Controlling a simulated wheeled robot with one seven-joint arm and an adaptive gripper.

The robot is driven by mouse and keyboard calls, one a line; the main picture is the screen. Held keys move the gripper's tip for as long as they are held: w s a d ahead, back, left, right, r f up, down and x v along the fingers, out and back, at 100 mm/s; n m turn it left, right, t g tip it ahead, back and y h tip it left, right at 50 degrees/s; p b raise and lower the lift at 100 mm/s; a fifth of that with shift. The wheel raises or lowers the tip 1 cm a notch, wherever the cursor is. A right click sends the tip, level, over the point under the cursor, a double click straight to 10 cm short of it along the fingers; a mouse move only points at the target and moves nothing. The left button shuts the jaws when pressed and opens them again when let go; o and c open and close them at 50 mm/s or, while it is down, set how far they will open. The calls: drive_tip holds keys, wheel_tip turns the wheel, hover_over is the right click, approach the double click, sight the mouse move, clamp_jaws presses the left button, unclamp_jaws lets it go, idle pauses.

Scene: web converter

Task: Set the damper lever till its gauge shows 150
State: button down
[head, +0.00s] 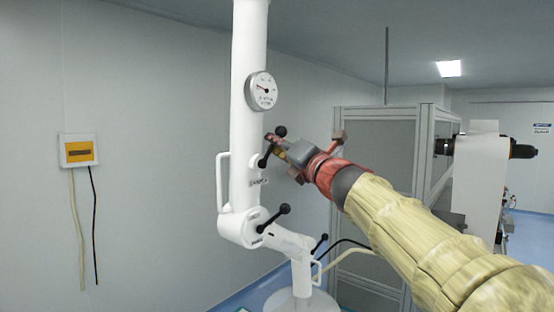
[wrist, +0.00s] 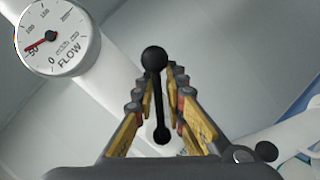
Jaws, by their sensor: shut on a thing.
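The damper lever (head: 266,157) is a black rod with a round knob, on the white vertical pipe below the gauge. My gripper (head: 275,145) is shut on it. In the wrist view the lever (wrist: 156,95) stands between the yellow-padded fingers of my gripper (wrist: 158,85), its knob beyond the fingertips. The round white gauge (head: 262,91) is on the pipe above the lever. In the wrist view the flow gauge (wrist: 57,37) shows its needle close to the 50 mark. The lever's pivot is partly hidden in the head view.
A second black-knobbed lever (head: 272,219) is on the lower pipe joint, with a smaller lever (head: 319,244) to its right. A white handle (head: 221,181) sticks out left of the pipe. A grey machine cabinet (head: 375,155) stands behind my arm. A wall box (head: 79,150) hangs at left.

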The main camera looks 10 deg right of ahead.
drive_tip(key=shift+a+f+n+b, duration=0.1)
drive_tip(key=shift+n+b, duration=0.25)
drive_tip(key=shift+n, duration=0.05)
drive_tip(key=c, duration=2)
unclamp_jaws()
drive_tip(key=shift+o, duration=0.2)
drive_tip(key=shift+s+r, duration=0.1)
drive_tip(key=shift+r, duration=0.1)
drive_tip(key=shift+m+p, duration=0.4)
drive_tip(key=shift+p, duration=0.35)
